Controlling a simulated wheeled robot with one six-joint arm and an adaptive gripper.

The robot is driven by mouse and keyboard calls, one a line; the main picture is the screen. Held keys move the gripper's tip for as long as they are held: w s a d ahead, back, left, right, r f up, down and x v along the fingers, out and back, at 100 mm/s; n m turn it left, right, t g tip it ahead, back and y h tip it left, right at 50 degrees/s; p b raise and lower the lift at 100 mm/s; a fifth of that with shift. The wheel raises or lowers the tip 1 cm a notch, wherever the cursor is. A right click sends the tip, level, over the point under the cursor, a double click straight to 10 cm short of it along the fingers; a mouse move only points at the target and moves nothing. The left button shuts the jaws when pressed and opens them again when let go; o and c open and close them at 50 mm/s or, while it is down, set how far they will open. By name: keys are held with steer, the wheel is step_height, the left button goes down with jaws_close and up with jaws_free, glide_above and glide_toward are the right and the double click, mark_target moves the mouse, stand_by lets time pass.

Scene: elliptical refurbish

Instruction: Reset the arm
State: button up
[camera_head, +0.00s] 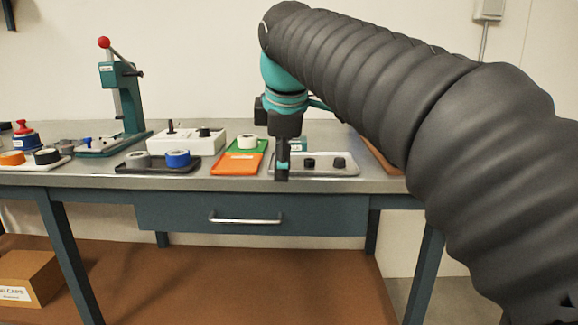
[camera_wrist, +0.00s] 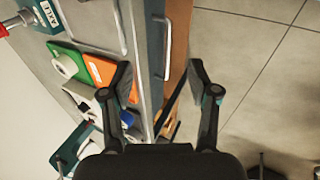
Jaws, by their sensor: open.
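My arm reaches in from the right in the head view, in a dark ribbed sleeve.
On the bench are an orange and green mat (camera_head: 233,168) with a white ring (camera_head: 247,142), a black tray (camera_head: 135,167) with a blue ring (camera_head: 177,158), a white block (camera_head: 190,140) and a teal press (camera_head: 125,95). A drawer (camera_head: 250,212) is shut. A cardboard box (camera_head: 32,277) stands below.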

steer(key=s+d+f+m, duration=0.8)
steer(key=s+f+m, duration=0.1)
steer(key=s+f, duration=0.2)
steer(key=s+d+f+m, duration=0.9)
steer(key=s+f, duration=0.2)
steer(key=f, duration=0.3)
steer(key=shift+f+h, duration=0.2)
steer(key=shift+h, duration=0.2)
steer(key=shift+s, duration=0.1)
